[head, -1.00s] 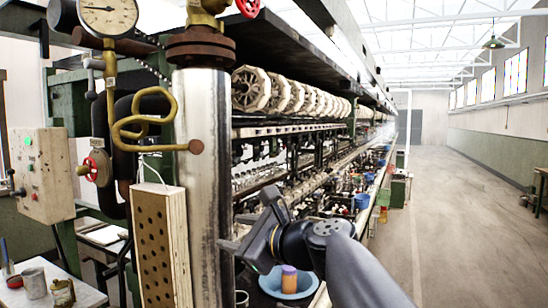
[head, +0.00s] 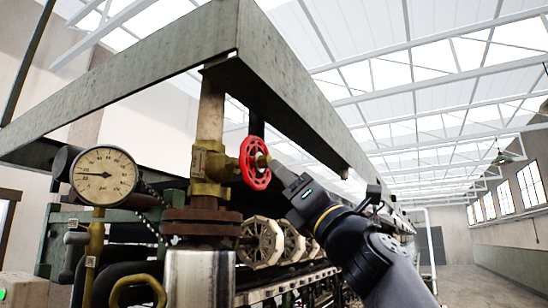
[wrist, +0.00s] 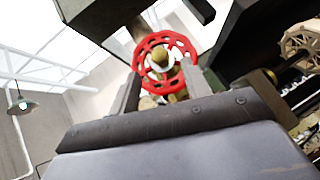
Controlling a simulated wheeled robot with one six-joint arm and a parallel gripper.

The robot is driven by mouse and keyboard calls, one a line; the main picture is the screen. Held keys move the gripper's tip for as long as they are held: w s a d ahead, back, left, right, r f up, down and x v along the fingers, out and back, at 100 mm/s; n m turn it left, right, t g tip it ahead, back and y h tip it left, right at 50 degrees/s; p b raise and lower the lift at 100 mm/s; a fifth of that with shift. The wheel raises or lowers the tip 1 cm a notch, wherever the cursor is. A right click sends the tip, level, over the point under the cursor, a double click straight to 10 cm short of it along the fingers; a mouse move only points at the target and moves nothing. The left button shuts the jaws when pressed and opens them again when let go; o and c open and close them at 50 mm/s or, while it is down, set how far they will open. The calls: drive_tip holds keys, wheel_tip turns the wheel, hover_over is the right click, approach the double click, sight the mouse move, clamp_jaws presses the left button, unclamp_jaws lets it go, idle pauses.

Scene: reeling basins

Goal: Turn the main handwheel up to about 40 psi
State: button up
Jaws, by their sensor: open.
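The red main handwheel (head: 246,163) sits on a brass valve (head: 208,170) on the vertical pipe in the head view. In the wrist view the handwheel (wrist: 166,40) faces me, with its brass hub in the middle. My gripper (wrist: 165,84) is open, its two fingers pointing at the wheel, one to either side of its lower part. I cannot tell if they touch it. In the head view my gripper (head: 277,168) is just right of the wheel, its tips partly hidden. The round pressure gauge (head: 103,176) has its needle pointing left, at a low reading, roughly 20.
A steel beam frame (head: 130,75) runs above and behind the valve. A rusty flange (head: 201,222) and steel pipe (head: 200,278) stand below it. Pale reels (head: 262,241) lie behind my arm. The hall floor at right is open.

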sight(261, 162)
drive_tip(key=p+x, duration=0.2)
drive_tip(key=x, duration=0.3)
drive_tip(key=shift+c, duration=0.3)
drive_tip(key=c, duration=0.9)
